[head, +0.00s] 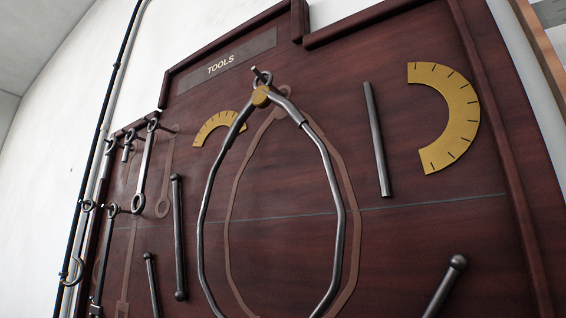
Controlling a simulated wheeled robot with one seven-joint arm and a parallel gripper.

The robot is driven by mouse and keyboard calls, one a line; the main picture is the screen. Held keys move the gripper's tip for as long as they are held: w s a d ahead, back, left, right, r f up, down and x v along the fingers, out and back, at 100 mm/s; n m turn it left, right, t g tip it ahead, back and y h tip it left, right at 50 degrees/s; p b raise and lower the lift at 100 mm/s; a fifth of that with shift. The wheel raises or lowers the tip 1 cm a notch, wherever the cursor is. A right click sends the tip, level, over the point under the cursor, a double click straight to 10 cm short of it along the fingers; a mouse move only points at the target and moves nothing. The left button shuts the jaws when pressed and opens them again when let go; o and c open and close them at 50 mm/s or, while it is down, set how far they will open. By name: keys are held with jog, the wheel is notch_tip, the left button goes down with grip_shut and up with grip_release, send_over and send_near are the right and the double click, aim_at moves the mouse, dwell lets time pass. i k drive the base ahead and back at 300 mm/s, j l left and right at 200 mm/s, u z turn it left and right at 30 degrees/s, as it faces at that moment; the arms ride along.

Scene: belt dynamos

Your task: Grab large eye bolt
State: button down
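Several metal tools with ringed ends hang at the left edge of the dark red tool board (400,240). The longest clear one (145,165) is a grey rod with an eye at the top and a ring at its lower end. A shorter ringed piece (128,146) hangs just left of it. Another ringed rod (105,255) hangs lower, and its bottom is near the picture's lower edge. I cannot tell which of these is the large eye bolt. My gripper is not in view.
A large caliper (339,205) hangs at the board's middle. Yellow protractor arcs (455,120), a straight rod (376,140) and ball-ended rods (179,240) are also on the board. Dark pipes (105,140) run up the white wall (60,130) at left.

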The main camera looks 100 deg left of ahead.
aim_at(110, 150)
jog(key=i+l+u, duration=0.1)
jog(key=u, duration=0.25)
jog(key=i+l+u, duration=0.2)
jog(key=u, duration=0.2)
jog(key=i+l+u, duration=0.2)
jog(key=u, duration=2.9)
jog(key=i+j+z, duration=0.15)
jog(key=i+j, duration=0.5)
